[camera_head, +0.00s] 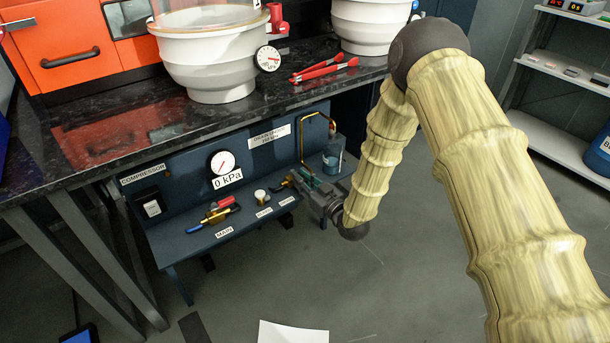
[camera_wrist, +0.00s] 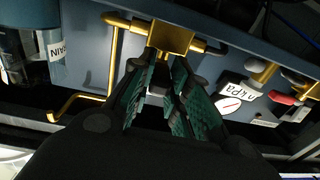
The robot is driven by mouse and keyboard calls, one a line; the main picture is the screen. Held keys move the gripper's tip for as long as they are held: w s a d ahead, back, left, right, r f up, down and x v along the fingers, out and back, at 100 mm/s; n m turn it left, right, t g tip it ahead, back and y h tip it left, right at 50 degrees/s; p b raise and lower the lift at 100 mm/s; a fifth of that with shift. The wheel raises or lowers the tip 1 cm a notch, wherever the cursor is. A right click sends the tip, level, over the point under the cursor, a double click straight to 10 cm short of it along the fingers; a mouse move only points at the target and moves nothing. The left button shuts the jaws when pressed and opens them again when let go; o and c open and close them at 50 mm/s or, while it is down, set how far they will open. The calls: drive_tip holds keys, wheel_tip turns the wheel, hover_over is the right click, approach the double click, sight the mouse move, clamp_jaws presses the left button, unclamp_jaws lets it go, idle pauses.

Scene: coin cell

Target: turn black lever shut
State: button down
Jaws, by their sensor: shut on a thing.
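My gripper (camera_head: 306,183) is at the right end of the blue panel's shelf, beside a brass valve. In the wrist view, its green-padded fingers (camera_wrist: 165,82) are close together right below the brass valve body (camera_wrist: 170,37). They are shut on the black lever, which is mostly hidden between the pads. Only a small grey and dark piece shows between them. In the head view the arm and gripper cover most of this valve, and the lever's angle cannot be told.
A bent brass pipe (camera_wrist: 112,70) and a bottle (camera_head: 332,156) are close to my gripper. The black countertop (camera_head: 120,130) overhangs the panel.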

drive_tip(key=shift+s+a+m+t+h, duration=0.1)
drive_tip(key=shift+a+m+t+h, duration=0.05)
drive_tip(key=shift+m+t+h, duration=0.15)
drive_tip(key=c, duration=1.4)
unclamp_jaws()
drive_tip(key=shift+o, duration=0.2)
drive_tip(key=shift+s, duration=0.1)
drive_tip(key=v, duration=1.2)
